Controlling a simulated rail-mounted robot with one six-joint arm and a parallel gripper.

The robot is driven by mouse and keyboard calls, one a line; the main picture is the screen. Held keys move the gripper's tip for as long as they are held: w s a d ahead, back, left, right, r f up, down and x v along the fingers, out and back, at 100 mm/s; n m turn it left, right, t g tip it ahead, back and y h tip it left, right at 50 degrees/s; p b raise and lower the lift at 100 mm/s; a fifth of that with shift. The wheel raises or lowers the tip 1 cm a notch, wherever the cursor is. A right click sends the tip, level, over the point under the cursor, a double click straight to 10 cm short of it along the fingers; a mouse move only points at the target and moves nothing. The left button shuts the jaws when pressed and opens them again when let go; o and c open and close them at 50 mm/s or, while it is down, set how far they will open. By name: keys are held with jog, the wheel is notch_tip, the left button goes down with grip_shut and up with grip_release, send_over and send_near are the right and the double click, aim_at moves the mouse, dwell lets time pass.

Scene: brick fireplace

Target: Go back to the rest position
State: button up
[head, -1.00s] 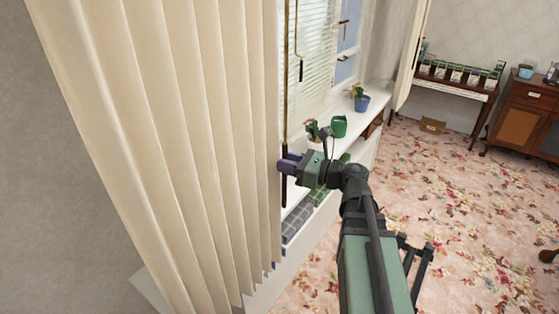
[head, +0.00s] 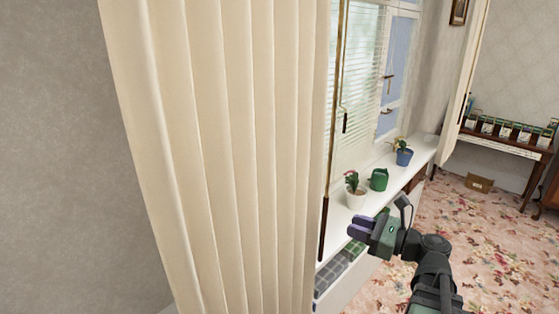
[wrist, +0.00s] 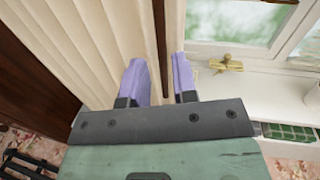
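My gripper (head: 361,226) has two purple fingers and a green body. In the head view it is in front of the window sill, to the right of the cream curtain (head: 225,150). In the wrist view its fingers (wrist: 158,72) are apart, with no object held between them. A dark brown upright bar (wrist: 161,50) shows in the gap, beyond the fingers. The curtain (wrist: 85,40) fills the left of the wrist view, close to the left finger. Whether the finger touches it I cannot tell.
The white sill (head: 385,180) carries a potted plant (head: 355,190), a green watering can (head: 379,179) and a blue pot (head: 404,157). A side table (head: 505,147) is at the far right.

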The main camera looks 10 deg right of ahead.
jog(key=s+a+f+n+g+h, duration=0.2)
jog(key=f+n+g+h, duration=0.2)
jog(key=f+n, duration=0.35)
jog(key=s+a+f+n+g+h, duration=0.1)
jog(key=s+f+n+g+h, duration=0.15)
jog(key=f+n+g, duration=0.4)
jog(key=s+a+f+n+g+h, duration=0.1)
jog(key=a+f+n+h, duration=0.2)
jog(key=a+n+h, duration=0.4)
jog(key=a+n, duration=0.2)
jog(key=n, duration=0.2)
jog(key=shift+s+a, duration=0.15)
jog(key=shift+s, duration=0.2)
jog(key=shift+g, duration=0.25)
